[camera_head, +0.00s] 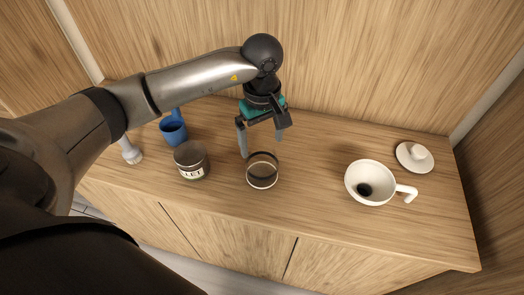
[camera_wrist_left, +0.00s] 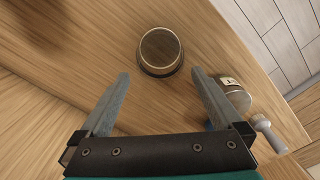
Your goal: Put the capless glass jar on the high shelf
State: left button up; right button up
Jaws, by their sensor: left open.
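A clear glass jar (camera_head: 262,182) with a dark rim and no visible cap stands upright on the wooden counter. In the left wrist view the jar (camera_wrist_left: 160,52) lies just beyond the fingertips, centred between them. My left gripper (camera_head: 262,148) is open and empty, its fingers pointing down just behind and above the jar; it also shows in the left wrist view (camera_wrist_left: 160,72). The fingers look apart from the glass. A second jar (camera_head: 191,164), with a pale label, stands to its left; it also shows in the left wrist view (camera_wrist_left: 235,95). No high shelf is visible.
A blue mug (camera_head: 173,132) and a white-and-grey object (camera_head: 131,152) stand at the left of the counter (camera_head: 310,200). A white cup (camera_head: 367,190) with a handle and a white lid (camera_head: 414,158) are at the right. A wooden wall closes the back.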

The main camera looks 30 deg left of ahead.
pick_arm(q)
notch_tip(320, 180, up, 6)
jog(key=n+p, duration=0.7)
jog(key=n, duration=2)
send_near(262, 158)
jog(key=s+d, duration=0.1)
jog(key=s, duration=0.1)
jog(key=shift+s+d+r, duration=0.1)
jog(key=shift+s+d, duration=0.25)
jog(key=shift+s, duration=0.05)
jog(key=shift+s+f, duration=0.2)
jog(key=shift+f, duration=2.6)
jog(key=shift+r, duration=0.1)
jog(key=c, duration=1.2)
